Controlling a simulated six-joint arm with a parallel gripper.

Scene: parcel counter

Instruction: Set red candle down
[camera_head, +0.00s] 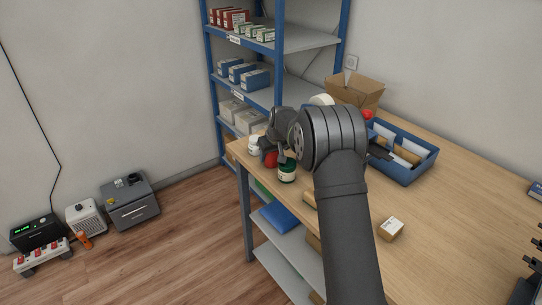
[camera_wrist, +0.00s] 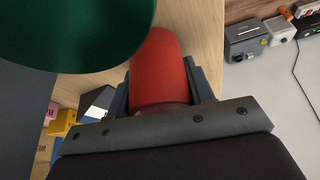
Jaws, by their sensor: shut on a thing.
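The red candle (camera_wrist: 160,72) is clamped between the two fingers of my gripper (camera_wrist: 160,92) in the wrist view. In the head view the candle (camera_head: 270,160) shows as a small red patch at my gripper (camera_head: 273,152), near the table's far left corner. Much of it is hidden by my arm there. Wood tabletop shows behind it in the wrist view. I cannot tell whether its base touches the wood.
A dark green jar (camera_head: 287,173) stands close in front of the candle, and a white jar (camera_head: 254,144) is just left. A blue tray (camera_head: 420,168) and small box (camera_head: 391,228) lie right of my arm. The tabletop's right side (camera_head: 460,215) is mostly clear.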

